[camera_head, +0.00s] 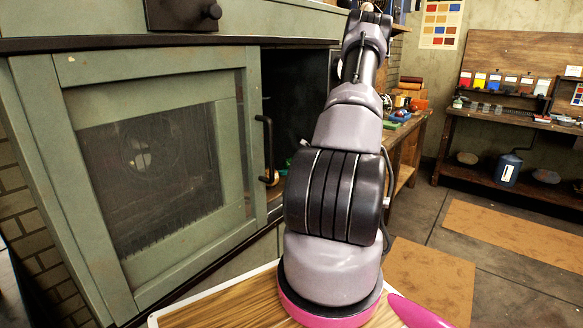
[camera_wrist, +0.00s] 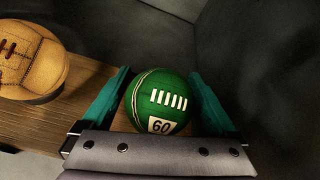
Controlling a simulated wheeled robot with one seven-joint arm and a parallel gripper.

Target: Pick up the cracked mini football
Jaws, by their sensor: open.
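In the wrist view, a green ball (camera_wrist: 161,100) with white laces and a label reading 60 sits between the two teal fingers of my gripper (camera_wrist: 158,76). The fingers stand apart on its left and right; I cannot tell whether either touches it. A tan leather ball (camera_wrist: 32,62) with dark laces lies to the left, outside the fingers, partly cut off by the frame. No crack shows clearly on either ball. Both are at a wooden board (camera_wrist: 85,85). In the head view my arm hides much of the scene, and I cannot make out the gripper's fingers.
Dark walls (camera_wrist: 260,60) surround the balls behind and to the right. In the head view, a green cabinet with a mesh door (camera_head: 160,170) stands left of my arm, with a dark opening (camera_head: 292,90) beside it. A shelf bench (camera_head: 500,108) stands far right.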

